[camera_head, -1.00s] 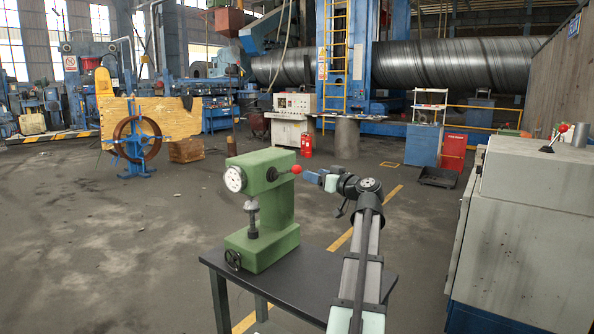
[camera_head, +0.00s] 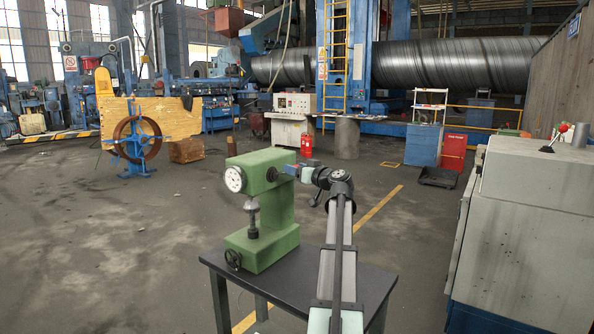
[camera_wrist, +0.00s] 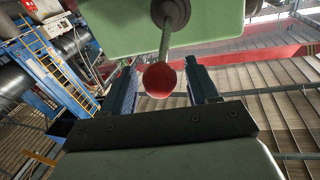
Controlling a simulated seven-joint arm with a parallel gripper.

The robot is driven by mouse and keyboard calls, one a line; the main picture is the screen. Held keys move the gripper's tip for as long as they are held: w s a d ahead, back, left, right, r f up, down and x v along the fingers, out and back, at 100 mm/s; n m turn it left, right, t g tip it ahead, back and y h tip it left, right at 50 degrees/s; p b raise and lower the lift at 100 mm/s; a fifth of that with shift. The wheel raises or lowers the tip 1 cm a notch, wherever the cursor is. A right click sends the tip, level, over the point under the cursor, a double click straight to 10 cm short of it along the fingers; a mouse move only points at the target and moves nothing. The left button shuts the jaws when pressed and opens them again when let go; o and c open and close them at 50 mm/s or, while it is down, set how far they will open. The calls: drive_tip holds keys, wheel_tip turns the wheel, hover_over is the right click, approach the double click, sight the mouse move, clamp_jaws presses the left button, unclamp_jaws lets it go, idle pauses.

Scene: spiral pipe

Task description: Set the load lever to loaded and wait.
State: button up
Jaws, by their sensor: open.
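A green hardness-tester-like machine (camera_head: 268,222) stands on a small dark table (camera_head: 300,285), with a white dial (camera_head: 235,179) on its head. Its load lever (camera_wrist: 165,42) is a thin metal rod from a dark round hub, ending in a red ball knob (camera_wrist: 159,80). My gripper (camera_head: 288,171) is at the right side of the machine's head, at lever height. In the wrist view, my gripper's two fingers (camera_wrist: 160,86) are apart, with the red knob between them and a gap visible on each side. In the head view the knob is hidden behind my gripper.
A grey cabinet (camera_head: 530,225) with a small red-knobbed lever (camera_head: 564,128) stands close on the right. A handwheel (camera_head: 233,259) sits low on the machine's front. Open floor (camera_head: 100,250) lies to the left.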

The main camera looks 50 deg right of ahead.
clamp_jaws()
idle(0.4)
drive_tip(key=shift+f, duration=0.1)
wheel_tip(320, 180, down, 10)
drive_tip(key=t+h, duration=0.1)
drive_tip(key=t, duration=0.1)
drive_tip(key=shift+w+r+m+t, duration=0.2)
drive_tip(key=shift+w+m+t, duration=0.1)
drive_tip(key=shift+w+m, duration=0.1)
idle(1.0)
